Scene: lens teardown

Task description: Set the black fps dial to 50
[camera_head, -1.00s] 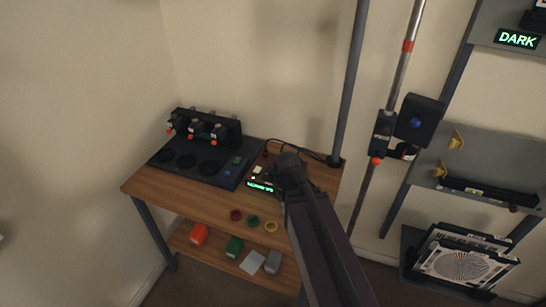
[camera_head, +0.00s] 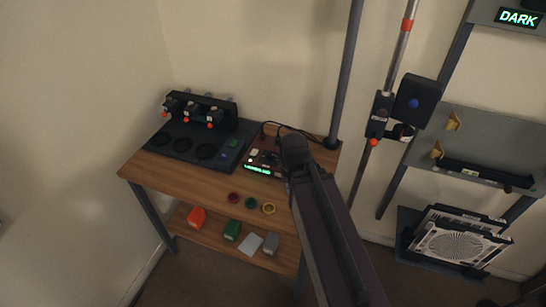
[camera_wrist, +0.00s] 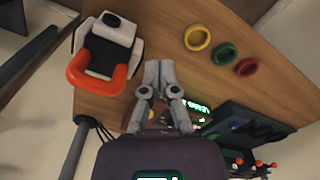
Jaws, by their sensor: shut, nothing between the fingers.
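The small control box (camera_head: 263,162) sits on the wooden tabletop in the head view, left of my arm. It has a lit green display (camera_head: 257,169) and small buttons and knobs. I cannot single out the black fps dial or read its setting. In the wrist view my gripper (camera_wrist: 158,70) is shut and empty, its grey fingers together over the tabletop. The box's green display shows partly behind the fingers (camera_wrist: 196,107); the fingers and wrist hide much of the box. My arm hides the gripper in the head view.
A black station (camera_head: 190,145) with several round recesses stands left of the box. Red (camera_head: 233,197), green (camera_head: 250,203) and yellow (camera_head: 268,208) rings lie near the front edge. A white-and-black item with an orange band (camera_wrist: 105,50) stands beside my fingers in the wrist view.

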